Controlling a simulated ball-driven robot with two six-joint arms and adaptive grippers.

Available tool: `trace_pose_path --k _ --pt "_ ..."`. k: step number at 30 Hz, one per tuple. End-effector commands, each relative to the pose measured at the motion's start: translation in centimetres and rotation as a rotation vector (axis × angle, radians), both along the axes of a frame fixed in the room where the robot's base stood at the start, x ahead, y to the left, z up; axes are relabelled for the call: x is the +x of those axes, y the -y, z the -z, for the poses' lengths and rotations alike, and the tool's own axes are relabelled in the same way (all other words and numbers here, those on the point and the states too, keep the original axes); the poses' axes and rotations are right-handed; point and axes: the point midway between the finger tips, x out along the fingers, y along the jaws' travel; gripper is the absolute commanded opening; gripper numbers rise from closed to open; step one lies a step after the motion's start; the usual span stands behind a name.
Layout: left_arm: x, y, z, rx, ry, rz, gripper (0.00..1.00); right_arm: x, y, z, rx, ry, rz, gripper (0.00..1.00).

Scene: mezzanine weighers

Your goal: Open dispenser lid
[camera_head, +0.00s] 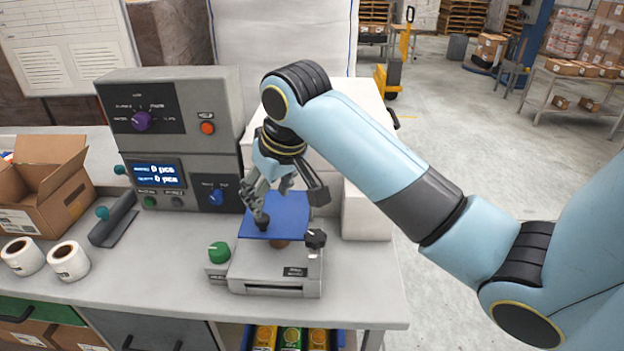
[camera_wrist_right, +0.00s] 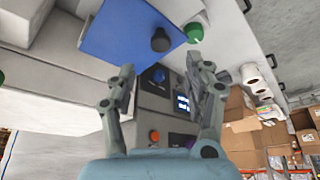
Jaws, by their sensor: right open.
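The dispenser (camera_head: 275,271) is a low grey box on the bench, with a flat blue lid (camera_head: 289,228) over its back part. The lid also shows in the wrist view (camera_wrist_right: 120,35), with a round black knob (camera_wrist_right: 160,40) near one edge. A small brown patch shows at the lid's front edge; I cannot tell how far the lid is raised. My right gripper (camera_head: 264,200) is open above the lid, close to the knob. In the wrist view its fingertips (camera_wrist_right: 160,66) are apart with nothing held between them. The left gripper is out of view.
A grey control cabinet (camera_head: 205,100) stands behind and left. A green knob (camera_head: 219,252) and a black knob (camera_head: 315,239) flank the dispenser. White boxes (camera_head: 367,212) stand close on the right. Label rolls (camera_head: 68,261) and an open carton (camera_head: 50,200) are at left. The front bench is clear.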

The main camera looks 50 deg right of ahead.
Motion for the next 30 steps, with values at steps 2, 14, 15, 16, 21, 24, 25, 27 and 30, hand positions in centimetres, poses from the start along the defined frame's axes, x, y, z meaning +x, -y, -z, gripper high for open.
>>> trace_pose_path --k 2,14,15,16,21,24,25,27,30 --pt "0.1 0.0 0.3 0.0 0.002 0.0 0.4 -0.6 0.0 -1.7 -0.002 0.005 -0.001 0.52" --pt "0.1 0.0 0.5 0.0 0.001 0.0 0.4 -7.9 -1.6 1.0 -0.03 -0.03 -0.052 0.52" --pt "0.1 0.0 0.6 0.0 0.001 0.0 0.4 -8.6 -1.7 1.3 -0.034 -0.033 -0.058 0.52" --pt "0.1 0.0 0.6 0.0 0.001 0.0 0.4 -9.1 -1.8 1.6 -0.037 -0.035 -0.061 0.52" --pt "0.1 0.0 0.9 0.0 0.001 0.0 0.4 -11.3 -2.1 3.1 -0.048 -0.046 -0.076 0.52" --pt "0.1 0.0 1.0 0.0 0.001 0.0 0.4 -12.1 -2.2 3.6 -0.052 -0.049 -0.082 0.52" --pt "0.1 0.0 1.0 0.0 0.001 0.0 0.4 -12.3 -2.2 3.7 -0.053 -0.049 -0.082 0.52" --pt "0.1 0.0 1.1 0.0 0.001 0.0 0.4 -12.5 -2.3 3.8 -0.054 -0.049 -0.084 0.52" --pt "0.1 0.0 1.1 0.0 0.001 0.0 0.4 -12.7 -2.3 3.8 -0.055 -0.05 -0.085 0.52"
